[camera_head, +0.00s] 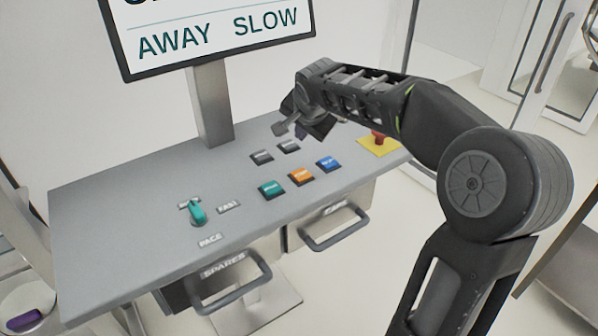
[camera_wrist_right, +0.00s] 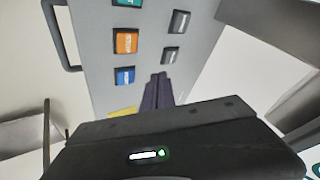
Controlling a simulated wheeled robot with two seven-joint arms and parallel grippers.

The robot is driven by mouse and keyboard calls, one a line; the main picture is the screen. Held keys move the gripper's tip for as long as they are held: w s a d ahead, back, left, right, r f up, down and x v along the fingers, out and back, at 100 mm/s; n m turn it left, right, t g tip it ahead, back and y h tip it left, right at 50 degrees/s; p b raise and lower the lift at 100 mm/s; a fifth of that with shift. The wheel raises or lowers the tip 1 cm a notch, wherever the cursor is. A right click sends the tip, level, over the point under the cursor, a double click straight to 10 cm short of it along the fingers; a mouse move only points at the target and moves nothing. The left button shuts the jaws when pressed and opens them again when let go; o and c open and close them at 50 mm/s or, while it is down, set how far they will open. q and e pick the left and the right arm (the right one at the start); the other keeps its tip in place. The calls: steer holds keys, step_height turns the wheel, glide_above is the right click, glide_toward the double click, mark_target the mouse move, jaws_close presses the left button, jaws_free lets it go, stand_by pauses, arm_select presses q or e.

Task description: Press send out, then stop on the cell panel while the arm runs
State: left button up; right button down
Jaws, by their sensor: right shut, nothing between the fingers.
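The cell panel (camera_head: 130,215) is a grey sloped desk top. Its front row has a green button (camera_head: 271,189), an orange button (camera_head: 301,176) and a blue button (camera_head: 328,164); their small labels are hard to read. Two grey buttons (camera_head: 262,157) (camera_head: 288,146) sit behind. My right gripper (camera_head: 316,130) is over the panel's back right, beyond the blue button and the grey pair. In the right wrist view its dark fingers (camera_wrist_right: 158,90) are shut and empty, pointing at the panel between the blue button (camera_wrist_right: 125,76) and a grey button (camera_wrist_right: 170,54). My left gripper is out of view.
A red stop knob on a yellow plate (camera_head: 379,152) is at the right end, close under my right arm. A green pace knob (camera_head: 197,211) is at left. A screen (camera_head: 215,40) reading "AWAY SLOW" stands behind. Handled drawers (camera_head: 335,228) hang below.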

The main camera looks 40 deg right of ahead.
steer(key=shift+f, duration=0.1)
steer(key=b, duration=0.5)
glide_above(301, 175)
step_height(301, 175, down, 8)
steer(key=shift+s+r, duration=0.1)
steer(key=shift+r, duration=0.15)
steer(key=shift+f+b, duration=0.6)
steer(key=shift+b, duration=0.15)
stand_by(1.1)
steer(key=shift+f+b, duration=0.4)
steer(key=shift+b, duration=0.25)
steer(key=shift+f+b, duration=0.55)
steer(key=shift+b, duration=0.15)
stand_by(0.5)
stand_by(0.4)
steer(key=shift+r+p, duration=0.45)
steer(key=shift+r, duration=0.5)
